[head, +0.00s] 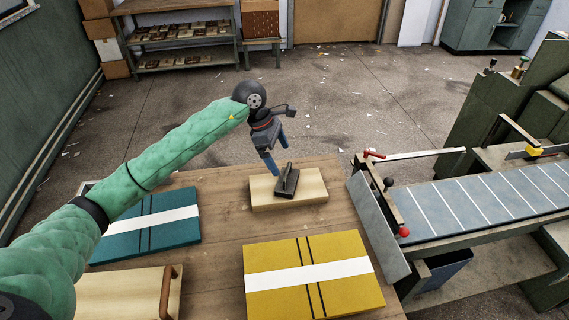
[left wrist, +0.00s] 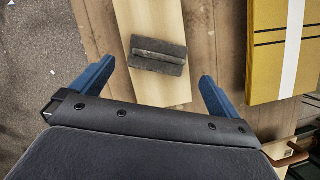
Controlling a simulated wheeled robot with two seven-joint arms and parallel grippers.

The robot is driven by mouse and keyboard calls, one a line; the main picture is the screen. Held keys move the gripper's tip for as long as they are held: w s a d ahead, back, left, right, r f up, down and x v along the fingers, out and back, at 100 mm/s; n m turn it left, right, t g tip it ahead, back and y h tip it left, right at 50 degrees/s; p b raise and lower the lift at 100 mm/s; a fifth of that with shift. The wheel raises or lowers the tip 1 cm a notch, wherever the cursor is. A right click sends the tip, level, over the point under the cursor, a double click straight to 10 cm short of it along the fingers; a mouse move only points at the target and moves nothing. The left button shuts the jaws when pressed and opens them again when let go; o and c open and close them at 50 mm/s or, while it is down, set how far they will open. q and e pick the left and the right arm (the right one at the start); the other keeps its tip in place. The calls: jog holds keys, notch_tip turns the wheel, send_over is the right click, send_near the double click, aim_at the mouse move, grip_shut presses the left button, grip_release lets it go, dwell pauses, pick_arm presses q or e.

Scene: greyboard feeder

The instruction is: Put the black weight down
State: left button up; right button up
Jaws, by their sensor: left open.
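The black weight (head: 288,184), a dark block with a raised grip along its top, rests on a pale wooden board (head: 315,190) at the far side of the table. In the left wrist view the weight (left wrist: 160,64) lies across the pale board (left wrist: 150,18). My left gripper (head: 282,163) is open just above and beside the weight. In the left wrist view its blue fingers (left wrist: 158,72) are spread wide, one on each side of the weight with clear gaps. Nothing is held. My right gripper is not in view.
A teal stack (head: 150,240) and a yellow stack (head: 315,280), each with a white band, lie on the wooden table (head: 215,265). A pale board with a brown handle (head: 167,290) is at front left. A feeder machine (head: 470,210) stands right.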

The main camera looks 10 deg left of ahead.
pick_arm(q)
jog(key=shift+v, duration=2.45)
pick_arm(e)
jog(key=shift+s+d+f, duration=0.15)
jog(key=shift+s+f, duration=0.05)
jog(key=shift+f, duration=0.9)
